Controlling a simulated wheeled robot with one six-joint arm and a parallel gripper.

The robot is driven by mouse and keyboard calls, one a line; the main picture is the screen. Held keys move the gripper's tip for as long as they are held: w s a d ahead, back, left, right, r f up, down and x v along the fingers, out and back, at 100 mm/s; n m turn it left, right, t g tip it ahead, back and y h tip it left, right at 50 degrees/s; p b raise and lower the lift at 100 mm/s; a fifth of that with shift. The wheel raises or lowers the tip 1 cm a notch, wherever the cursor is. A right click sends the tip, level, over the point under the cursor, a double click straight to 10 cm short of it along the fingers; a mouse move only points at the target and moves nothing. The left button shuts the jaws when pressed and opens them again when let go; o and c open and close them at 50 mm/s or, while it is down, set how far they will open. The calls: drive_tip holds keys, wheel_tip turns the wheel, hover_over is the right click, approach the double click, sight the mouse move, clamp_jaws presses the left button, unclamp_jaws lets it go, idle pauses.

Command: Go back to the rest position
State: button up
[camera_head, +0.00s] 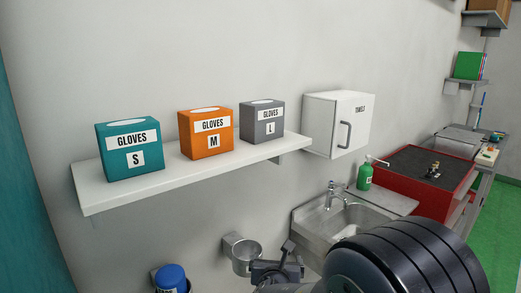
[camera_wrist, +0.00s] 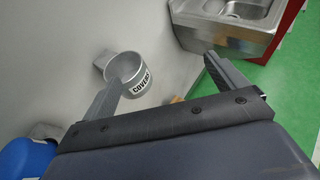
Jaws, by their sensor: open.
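My gripper shows in the wrist view (camera_wrist: 165,75), with its two dark fingers wide apart and nothing between them. In the head view it is at the bottom (camera_head: 278,262), partly hidden behind my own arm. It is in front of the wall, below the shelf and close to a metal cup (camera_head: 243,257) on a wall holder. The cup also shows in the wrist view (camera_wrist: 131,73), lettered "COVERS", just beyond the left finger. I cannot tell whether the finger touches it.
A white shelf (camera_head: 98,198) holds teal (camera_head: 130,150), orange (camera_head: 206,133) and grey (camera_head: 262,122) glove boxes. A white cabinet (camera_head: 338,124), metal sink (camera_head: 345,216), green bottle (camera_head: 365,174) and red cart (camera_head: 415,175) are on the right. A blue-topped container (camera_head: 171,277) is at bottom left.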

drive_tip(key=shift+w+a+r, duration=0.1)
drive_tip(key=shift+w+a, duration=0.05)
drive_tip(key=shift+a, duration=0.55)
drive_tip(key=shift+w+a+r, duration=0.1)
drive_tip(key=shift+w+a, duration=0.05)
drive_tip(key=shift+a, duration=0.5)
